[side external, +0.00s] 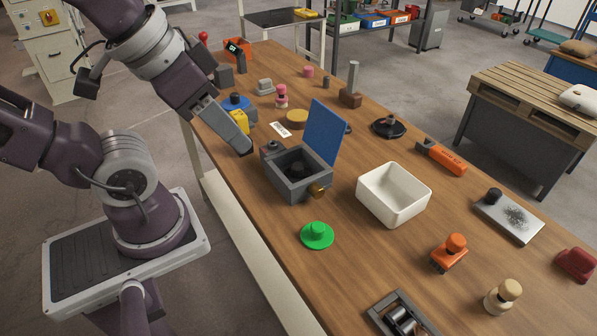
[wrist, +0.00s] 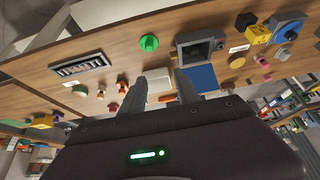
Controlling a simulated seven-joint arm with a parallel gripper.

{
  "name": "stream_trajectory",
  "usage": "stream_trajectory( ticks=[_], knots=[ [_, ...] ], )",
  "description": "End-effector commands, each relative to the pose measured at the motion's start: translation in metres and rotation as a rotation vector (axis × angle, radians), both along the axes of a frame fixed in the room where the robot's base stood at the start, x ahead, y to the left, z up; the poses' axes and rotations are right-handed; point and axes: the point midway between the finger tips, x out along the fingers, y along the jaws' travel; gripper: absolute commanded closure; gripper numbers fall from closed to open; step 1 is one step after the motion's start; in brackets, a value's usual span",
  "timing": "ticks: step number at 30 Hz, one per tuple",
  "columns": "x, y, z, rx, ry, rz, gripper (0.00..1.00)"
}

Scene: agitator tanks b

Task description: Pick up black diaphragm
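A black disc with a raised centre knob, which looks like the black diaphragm (side external: 388,128), lies on the wooden table beyond the white bin in the side view. I cannot make it out in the wrist view. A grey box (side external: 291,186) with its blue lid (side external: 323,132) raised stands nearer my arm; its inside is dark, and I cannot tell what is in it. My gripper (side external: 241,149) is above the table's near edge, left of the box and well apart from the disc. In the wrist view its two fingers (wrist: 160,84) are spread with nothing held between them.
A white bin (side external: 393,194) stands right of the grey box. A green knobbed disc (side external: 317,236) lies in front of it. An orange-handled tool (side external: 443,157) lies right of the black disc. Several small parts crowd the table's far left end. Bare wood surrounds the green disc.

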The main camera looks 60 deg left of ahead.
Motion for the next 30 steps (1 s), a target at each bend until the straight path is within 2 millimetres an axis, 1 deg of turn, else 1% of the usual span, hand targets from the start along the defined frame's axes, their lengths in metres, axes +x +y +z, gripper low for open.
stream_trajectory(
  ticks=[5, 7, 8, 11, 12, 14, 15, 17, 18, 20, 21, 23, 24, 27, 30],
  knots=[
    [0.0, 0.0, 0.0, -0.001, 0.001, 0.002, 0.62],
    [0.005, 0.001, 0.0, -0.021, 0.026, 0.028, 0.62],
    [0.009, 0.001, -0.001, -0.04, 0.051, 0.057, 0.62],
    [0.037, 0.005, -0.012, -0.112, 0.19, 0.245, 0.62],
    [0.052, 0.007, -0.022, -0.124, 0.254, 0.352, 0.62],
    [0.073, 0.009, -0.04, -0.111, 0.334, 0.528, 0.62],
    [0.087, 0.011, -0.056, -0.083, 0.371, 0.65, 0.62],
    [0.106, 0.015, -0.081, -0.016, 0.395, 0.829, 0.62],
    [0.117, 0.017, -0.099, 0.043, 0.387, 0.945, 0.62],
    [0.133, 0.022, -0.127, 0.143, 0.335, 1.11, 0.62],
    [0.143, 0.026, -0.145, 0.213, 0.27, 1.21, 0.62],
    [0.156, 0.033, -0.17, 0.312, 0.138, 1.333, 0.62],
    [0.164, 0.038, -0.183, 0.365, 0.033, 1.396, 0.62],
    [0.182, 0.045, -0.206, 0.44, -0.222, 1.482, 0.62],
    [0.192, 0.049, -0.216, 0.456, -0.382, 1.51, 0.62]
  ],
)
